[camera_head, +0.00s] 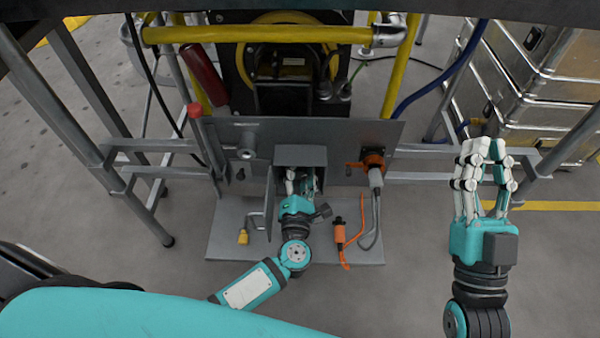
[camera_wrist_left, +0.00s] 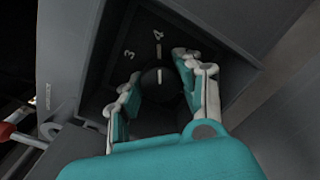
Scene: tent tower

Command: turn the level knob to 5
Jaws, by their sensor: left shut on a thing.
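The level knob (camera_wrist_left: 158,88) is black and round with a white pointer mark. In the left wrist view it sits inside a grey recessed box, and its mark lines up with the tick under the 4. A 3 is printed to the left of the 4. My left gripper (camera_wrist_left: 156,92) has its fingers on both sides of the knob and is shut on it. In the head view my left gripper (camera_head: 302,183) reaches into the grey box (camera_head: 301,153), and the knob is hidden there. My right gripper (camera_head: 485,152) is raised at the right, open and empty.
The box is on a grey panel (camera_head: 330,135) with a red-tipped lever (camera_head: 195,112) and an orange socket with a plug (camera_head: 373,163). An orange-handled tool (camera_head: 340,233) and a yellow tag (camera_head: 243,237) are at the base plate (camera_head: 225,225). Metal cases (camera_head: 540,80) stand at right.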

